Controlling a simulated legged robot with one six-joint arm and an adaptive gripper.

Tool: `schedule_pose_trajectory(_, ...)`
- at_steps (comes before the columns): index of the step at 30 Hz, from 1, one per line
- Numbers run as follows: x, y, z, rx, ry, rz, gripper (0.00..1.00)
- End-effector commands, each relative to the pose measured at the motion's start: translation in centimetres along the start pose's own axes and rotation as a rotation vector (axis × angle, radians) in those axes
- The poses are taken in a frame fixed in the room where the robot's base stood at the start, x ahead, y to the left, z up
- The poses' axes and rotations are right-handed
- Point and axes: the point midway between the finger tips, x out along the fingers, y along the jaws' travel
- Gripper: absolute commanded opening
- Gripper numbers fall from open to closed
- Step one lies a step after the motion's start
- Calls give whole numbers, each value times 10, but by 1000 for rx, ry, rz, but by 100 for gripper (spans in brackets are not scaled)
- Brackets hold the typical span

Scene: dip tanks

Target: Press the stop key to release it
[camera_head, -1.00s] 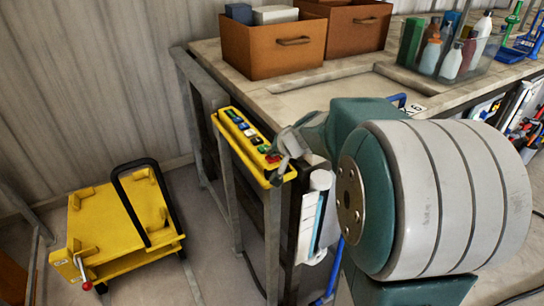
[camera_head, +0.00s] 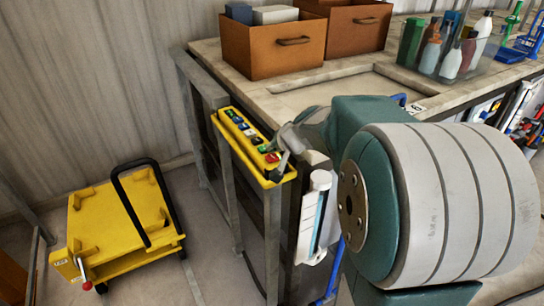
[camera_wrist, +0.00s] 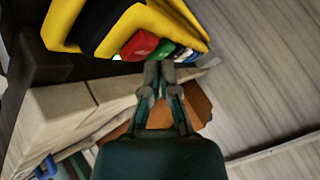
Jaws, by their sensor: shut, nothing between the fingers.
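A yellow key panel (camera_head: 226,115) with a row of coloured keys is fixed at the bench's left end; its yellow housing (camera_wrist: 150,22) fills the top of the wrist view. The red key (camera_head: 271,158), likely the stop key, is at the panel's near end. It also shows in the wrist view (camera_wrist: 136,45), beside a green key (camera_wrist: 163,50). My gripper (camera_head: 284,163) is shut and empty at the panel's near right edge, close to the red key. In the wrist view its fingertips (camera_wrist: 160,68) appear just below the keys; I cannot tell whether they touch.
A yellow cart (camera_head: 110,220) with a black handle stands on the floor at left. Brown boxes (camera_head: 270,55) and a clear bin of bottles (camera_head: 485,62) stand on the bench (camera_head: 225,55).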

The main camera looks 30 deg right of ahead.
Motion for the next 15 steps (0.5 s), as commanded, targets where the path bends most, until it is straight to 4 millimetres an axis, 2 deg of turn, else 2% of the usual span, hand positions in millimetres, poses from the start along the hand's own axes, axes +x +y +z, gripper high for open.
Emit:
schedule_pose_trajectory(11, -3, -2, -2, -1, -1, 0, 0)
schedule_pose_trajectory(15, -10, -8, -8, -2, 1, -1, 0)
